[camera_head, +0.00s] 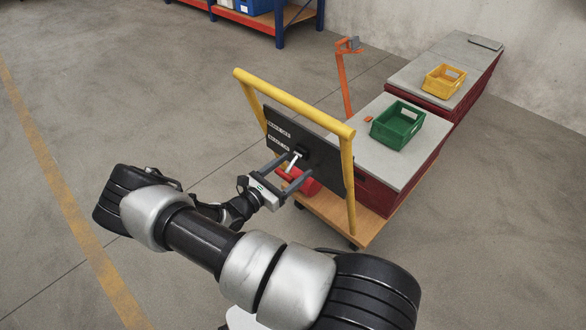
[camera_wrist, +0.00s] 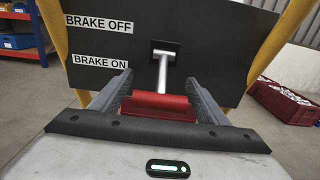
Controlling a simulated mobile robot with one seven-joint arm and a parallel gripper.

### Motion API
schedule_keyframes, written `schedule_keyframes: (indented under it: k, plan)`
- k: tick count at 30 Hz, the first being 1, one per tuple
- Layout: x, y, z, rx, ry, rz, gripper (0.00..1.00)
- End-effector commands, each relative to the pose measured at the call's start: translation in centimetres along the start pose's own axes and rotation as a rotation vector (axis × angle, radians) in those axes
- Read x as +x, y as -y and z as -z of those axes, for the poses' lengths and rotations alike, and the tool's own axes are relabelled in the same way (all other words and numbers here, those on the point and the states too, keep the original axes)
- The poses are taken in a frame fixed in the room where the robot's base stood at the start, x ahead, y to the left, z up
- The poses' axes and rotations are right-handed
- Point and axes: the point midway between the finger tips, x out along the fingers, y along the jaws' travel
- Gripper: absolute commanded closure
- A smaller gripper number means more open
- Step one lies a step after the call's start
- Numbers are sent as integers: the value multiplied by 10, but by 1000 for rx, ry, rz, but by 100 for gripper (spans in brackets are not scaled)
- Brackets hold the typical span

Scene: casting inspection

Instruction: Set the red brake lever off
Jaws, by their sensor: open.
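The red brake lever's handle (camera_wrist: 160,104) lies level between the two fingers of my gripper (camera_wrist: 159,78) in the wrist view. Its silver shaft (camera_wrist: 162,72) runs up to a pivot on the dark panel (camera_wrist: 205,50). The handle hangs low, nearer the height of the BRAKE ON label (camera_wrist: 101,61) than the BRAKE OFF label (camera_wrist: 98,23) above it. My gripper is open, with a finger at each end of the handle; I cannot tell if either touches. In the head view my gripper (camera_head: 297,164) reaches the panel, and part of the red handle (camera_head: 310,185) shows past a finger.
The panel is on a cart with a yellow push frame (camera_head: 295,103) and wooden deck (camera_head: 366,231). Behind are a green crate (camera_head: 398,124), a yellow crate (camera_head: 444,80) and an orange post (camera_head: 344,82). A shelf (camera_head: 262,22) stands at the back. Floor at left is clear.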

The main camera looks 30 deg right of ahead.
Motion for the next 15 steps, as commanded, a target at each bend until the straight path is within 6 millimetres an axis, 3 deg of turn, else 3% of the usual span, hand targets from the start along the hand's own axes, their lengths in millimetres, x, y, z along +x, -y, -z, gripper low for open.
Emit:
schedule_keyframes:
  k: [10,15]
  plan:
    - [5,0,0,0,0,0,31]
    - [5,0,0,0,0,0,58]
